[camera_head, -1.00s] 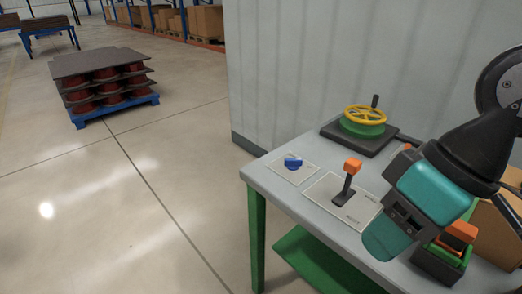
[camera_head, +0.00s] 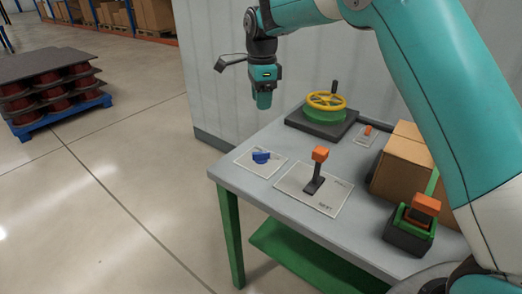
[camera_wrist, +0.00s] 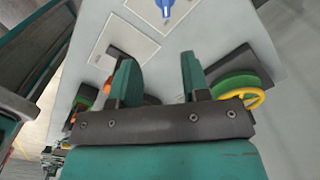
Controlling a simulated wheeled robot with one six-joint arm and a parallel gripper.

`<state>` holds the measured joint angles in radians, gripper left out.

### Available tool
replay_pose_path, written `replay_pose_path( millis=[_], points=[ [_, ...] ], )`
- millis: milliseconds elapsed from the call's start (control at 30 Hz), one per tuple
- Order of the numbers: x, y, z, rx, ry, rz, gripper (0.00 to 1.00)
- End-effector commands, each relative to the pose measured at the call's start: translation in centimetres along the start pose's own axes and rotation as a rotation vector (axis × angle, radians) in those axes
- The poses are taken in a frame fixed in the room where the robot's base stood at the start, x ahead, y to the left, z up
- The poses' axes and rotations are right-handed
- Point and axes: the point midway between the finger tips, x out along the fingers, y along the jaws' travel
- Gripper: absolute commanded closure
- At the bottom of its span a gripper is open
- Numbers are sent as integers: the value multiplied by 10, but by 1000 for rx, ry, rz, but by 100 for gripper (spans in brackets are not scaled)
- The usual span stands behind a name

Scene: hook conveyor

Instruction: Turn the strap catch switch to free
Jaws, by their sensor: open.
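A blue rotary knob (camera_head: 261,156), the only turning switch I see, sits on a pale plate (camera_head: 247,167) at the table's left corner. It also shows at the top edge of the wrist view (camera_wrist: 167,8). Its markings are too small to read. My gripper (camera_head: 264,100) is open and empty, hanging above and behind the knob, apart from it. In the wrist view my two fingers (camera_wrist: 157,62) stand wide apart, with bare tabletop between them and the knob beyond their tips.
An orange-topped lever (camera_head: 319,165) stands right of the knob on its own plate. A yellow handwheel (camera_head: 326,100) on a green base is at the back. A small orange switch (camera_head: 367,131), cardboard box (camera_head: 402,165) and green-and-black device (camera_head: 410,230) are farther right. A wall rises behind.

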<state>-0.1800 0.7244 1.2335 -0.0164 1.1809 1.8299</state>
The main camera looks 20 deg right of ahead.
Motion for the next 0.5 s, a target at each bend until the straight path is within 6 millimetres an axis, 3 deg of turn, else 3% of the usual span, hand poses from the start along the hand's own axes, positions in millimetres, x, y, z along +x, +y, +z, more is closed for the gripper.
replay_pose_path(
  millis=[267, 500],
  points=[
    [28, -10, -2, 98, 9, 6, 57],
    [81, -9, -2, 95, 9, 7, 57]
  ],
)
